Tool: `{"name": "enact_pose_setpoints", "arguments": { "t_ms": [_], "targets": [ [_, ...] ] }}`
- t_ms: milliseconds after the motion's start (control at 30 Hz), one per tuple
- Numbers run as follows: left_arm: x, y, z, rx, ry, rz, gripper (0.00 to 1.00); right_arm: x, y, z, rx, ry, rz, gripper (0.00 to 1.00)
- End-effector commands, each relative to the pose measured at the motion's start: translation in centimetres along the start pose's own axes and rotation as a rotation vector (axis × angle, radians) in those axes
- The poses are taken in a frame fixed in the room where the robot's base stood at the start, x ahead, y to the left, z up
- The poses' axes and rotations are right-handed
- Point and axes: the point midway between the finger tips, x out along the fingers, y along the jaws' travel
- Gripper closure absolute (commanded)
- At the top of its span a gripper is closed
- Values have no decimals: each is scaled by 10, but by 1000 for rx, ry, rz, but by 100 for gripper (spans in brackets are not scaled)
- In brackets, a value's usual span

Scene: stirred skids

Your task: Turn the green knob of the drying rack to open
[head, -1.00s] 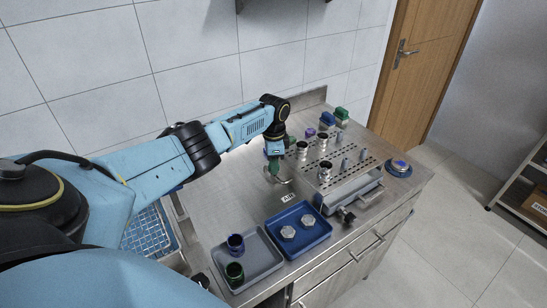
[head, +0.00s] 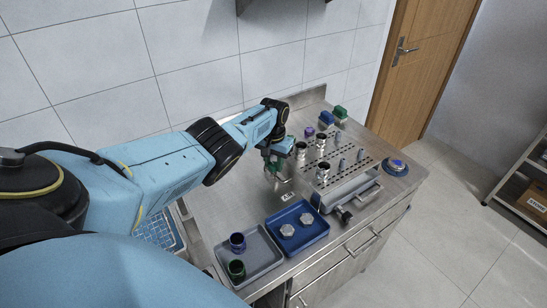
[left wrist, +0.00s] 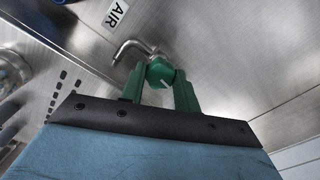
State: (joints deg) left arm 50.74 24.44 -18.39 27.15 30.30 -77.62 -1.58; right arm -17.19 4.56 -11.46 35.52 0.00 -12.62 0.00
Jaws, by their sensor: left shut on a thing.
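The green knob (left wrist: 160,72) sits beside a bent metal pipe (left wrist: 132,48) and carries a short white mark. My left gripper (left wrist: 158,84) has its two green fingers on either side of the knob and is shut on it. In the head view my left gripper (head: 271,164) is low over the steel worktop at the left of the drying rack (head: 350,172), a perforated steel box with pegs and metal fittings on top. The knob is mostly hidden there by the gripper. The bent pipe shows beneath it. My right gripper is not in view.
An AIR label (head: 288,197) lies in front of the pipe. A blue tray (head: 316,236) with two hex nuts and a grey tray (head: 262,266) with two cups stand nearer. Blue and green blocks (head: 340,112) are at the back. A blue round button (head: 397,165) is at the right.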

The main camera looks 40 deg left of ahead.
Motion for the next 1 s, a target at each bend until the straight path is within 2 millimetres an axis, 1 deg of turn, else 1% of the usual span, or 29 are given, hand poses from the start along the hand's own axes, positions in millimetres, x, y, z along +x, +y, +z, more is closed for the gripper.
{"name": "enact_pose_setpoints", "arguments": {
  "t_ms": [200, 500, 700, 1000],
  "targets": [
    [-2, 1, -1, -195, 2, 2, 92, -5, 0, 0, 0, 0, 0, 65],
    [-2, 0, -1, -396, 2, 1, 92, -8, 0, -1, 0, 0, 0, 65],
    [-2, 0, -1, -472, 3, 1, 92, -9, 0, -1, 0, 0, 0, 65],
    [-2, 0, -2, -508, 5, 1, 92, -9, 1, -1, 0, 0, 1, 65]
  ]
}}
